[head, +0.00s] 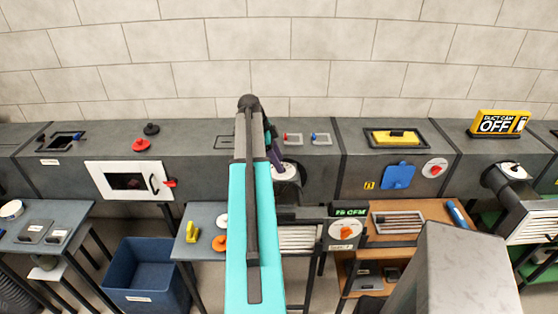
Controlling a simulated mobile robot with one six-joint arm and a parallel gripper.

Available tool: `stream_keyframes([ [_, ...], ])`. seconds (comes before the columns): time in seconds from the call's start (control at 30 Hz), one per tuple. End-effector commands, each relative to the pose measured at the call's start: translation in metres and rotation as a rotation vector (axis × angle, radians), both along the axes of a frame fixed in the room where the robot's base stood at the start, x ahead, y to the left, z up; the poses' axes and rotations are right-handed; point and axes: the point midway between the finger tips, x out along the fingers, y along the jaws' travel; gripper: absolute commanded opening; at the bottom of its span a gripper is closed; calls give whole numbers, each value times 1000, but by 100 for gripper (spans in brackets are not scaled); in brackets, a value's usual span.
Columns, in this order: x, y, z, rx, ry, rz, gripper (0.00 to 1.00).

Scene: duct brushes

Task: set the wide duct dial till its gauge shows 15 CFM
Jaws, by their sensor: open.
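The dial (345,233) is a white disc with an orange-red knob, to the right of my teal arm. A small label sits under it. Just above it, a black gauge (350,211) shows green figures ending in CFM; they look like 15 or 75, the first digit too blurred to be sure. A duct outlet with a slatted white grille (298,239) stands left of the dial, partly behind my arm. My arm rises through the middle and bends down behind itself. My gripper is hidden behind it, so its distance from the dial cannot be told.
Another white dial with a red knob (435,168) is on the duct wall near a blue plate (398,176). A wooden shelf (428,209) with a grille stands right of the gauge. A blue bin (146,272) is at lower left. A grey block stands at lower right.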

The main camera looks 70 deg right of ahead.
Motion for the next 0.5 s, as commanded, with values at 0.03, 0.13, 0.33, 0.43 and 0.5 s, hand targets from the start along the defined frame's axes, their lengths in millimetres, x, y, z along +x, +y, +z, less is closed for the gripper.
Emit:
stream_keyframes([
  [0.03,-1,0,-2,1,0,0,52],
  [0.13,-3,-1,-6,-1,0,0,52],
  [0.33,-3,-1,-8,-1,0,-1,52],
  [0.43,-3,-1,-8,-1,0,-1,52],
  [0.5,-3,-1,-8,-1,0,-1,50],
])
